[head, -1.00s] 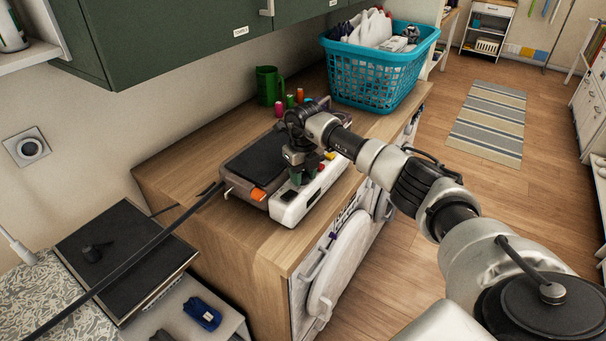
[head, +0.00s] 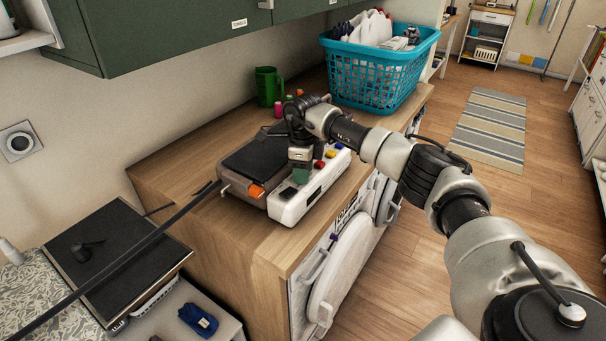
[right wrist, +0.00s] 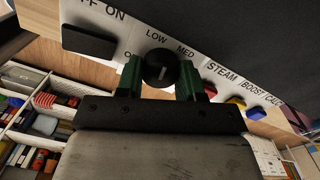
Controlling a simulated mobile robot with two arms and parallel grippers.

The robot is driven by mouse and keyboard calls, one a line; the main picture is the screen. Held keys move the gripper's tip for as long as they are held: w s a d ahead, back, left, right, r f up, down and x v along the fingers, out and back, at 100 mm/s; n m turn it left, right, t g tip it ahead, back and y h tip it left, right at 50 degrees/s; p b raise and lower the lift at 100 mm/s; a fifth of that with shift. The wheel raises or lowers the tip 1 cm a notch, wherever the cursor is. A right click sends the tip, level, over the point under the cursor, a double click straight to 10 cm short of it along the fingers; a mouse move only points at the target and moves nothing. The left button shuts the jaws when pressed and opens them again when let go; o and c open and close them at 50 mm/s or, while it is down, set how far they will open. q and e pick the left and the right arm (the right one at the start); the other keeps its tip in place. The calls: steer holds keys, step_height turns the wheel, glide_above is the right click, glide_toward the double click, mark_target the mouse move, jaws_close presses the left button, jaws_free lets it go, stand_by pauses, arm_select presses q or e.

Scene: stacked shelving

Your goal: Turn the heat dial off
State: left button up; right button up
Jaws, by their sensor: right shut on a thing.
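The heat dial (right wrist: 160,68) is a round black knob with a pale pointer line, on a white panel marked LOW and MED. The dial is hidden behind my gripper in the head view. My right gripper (right wrist: 161,76) is shut on the dial, with one green finger on each side of it. In the head view the right gripper (head: 301,173) reaches down onto the white control panel (head: 293,207) of the steam unit. My left gripper is not in view.
A dark pad (head: 255,157) lies behind the panel. Coloured buttons (head: 331,154) sit to the right of the gripper. A green mug (head: 266,87) and a blue laundry basket (head: 375,78) stand farther back on the wooden counter (head: 170,167). A long dark strip crosses the left side.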

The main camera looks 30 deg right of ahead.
steer(key=shift+r+n, duration=0.1)
steer(key=shift+n, duration=0.7)
steer(key=o, duration=0.6)
steer(key=shift+o, duration=0.2)
steer(key=shift+b, duration=0.3)
step_height(320, 180, up, 11)
steer(key=b, duration=0.1)
steer(key=shift+w+b, duration=0.15)
steer(key=shift+b, duration=0.2)
steer(key=shift+o, duration=0.3)
steer(key=shift+d, duration=0.1)
